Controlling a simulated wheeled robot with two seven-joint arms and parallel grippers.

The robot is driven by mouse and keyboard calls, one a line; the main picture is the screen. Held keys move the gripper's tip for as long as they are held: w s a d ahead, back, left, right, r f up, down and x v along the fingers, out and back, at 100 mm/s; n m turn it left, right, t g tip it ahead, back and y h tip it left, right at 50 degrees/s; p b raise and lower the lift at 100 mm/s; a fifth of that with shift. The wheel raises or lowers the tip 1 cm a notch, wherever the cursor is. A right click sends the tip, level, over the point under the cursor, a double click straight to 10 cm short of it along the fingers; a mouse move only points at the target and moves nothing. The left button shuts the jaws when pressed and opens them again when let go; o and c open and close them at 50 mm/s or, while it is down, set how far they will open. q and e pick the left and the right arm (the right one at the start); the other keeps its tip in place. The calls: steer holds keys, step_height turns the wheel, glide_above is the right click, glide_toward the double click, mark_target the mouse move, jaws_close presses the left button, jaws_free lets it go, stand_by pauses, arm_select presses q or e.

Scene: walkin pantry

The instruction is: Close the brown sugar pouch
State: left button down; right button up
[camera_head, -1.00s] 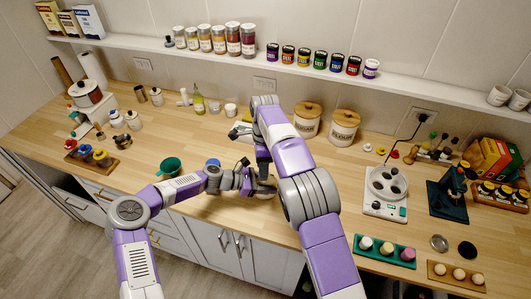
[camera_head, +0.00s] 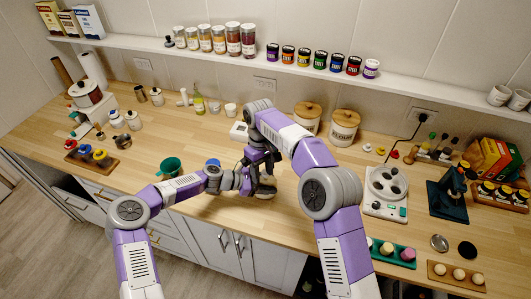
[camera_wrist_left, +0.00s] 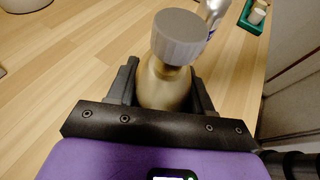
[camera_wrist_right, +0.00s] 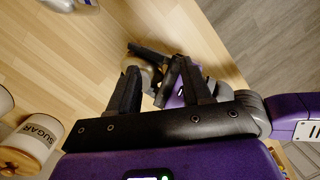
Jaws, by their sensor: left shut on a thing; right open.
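The pouch is gold-brown with a ribbed grey cap (camera_wrist_left: 180,37) over its neck. In the left wrist view the pouch body (camera_wrist_left: 162,88) stands between the fingers of my left gripper (camera_wrist_left: 164,72), which is shut on it. How tightly the cap is seated cannot be told. In the head view the pouch (camera_head: 267,190) is partly hidden by my arms, near the counter's front edge. My right gripper (camera_head: 257,162) is above and close to it. In the right wrist view my right gripper (camera_wrist_right: 158,72) is open, with the pouch and left gripper beyond its fingers.
A green funnel-like bowl (camera_head: 170,166) and a blue round thing (camera_head: 212,163) are left of the grippers. Wooden-lidded canisters (camera_head: 344,128) stand behind. A white scale-like device (camera_head: 385,195) and a green tray (camera_head: 380,254) are to the right. Counter between is clear.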

arm_select(q)
steer(key=shift+f, duration=0.1)
arm_select(e)
steer(key=r+n, duration=0.1)
steer(key=n, duration=0.4)
steer(key=w+r+n+t, duration=0.1)
steer(key=n, duration=0.4)
steer(key=w+r+n, duration=0.1)
steer(key=n, duration=0.5)
steer(key=shift+w+d+r+t, duration=0.15)
steer(key=shift+d+r+t, duration=0.15)
steer(key=shift+t, duration=0.1)
steer(key=n, duration=0.2)
steer(key=r+n, duration=0.1)
steer(key=n, duration=0.1)
steer(key=shift+w+d+r+t, duration=0.2)
steer(key=shift+w+t, duration=0.1)
steer(key=shift+w, duration=0.1)
steer(key=shift+f, duration=0.1)
steer(key=shift+f, duration=3.95)
steer(key=shift+c, duration=0.2)
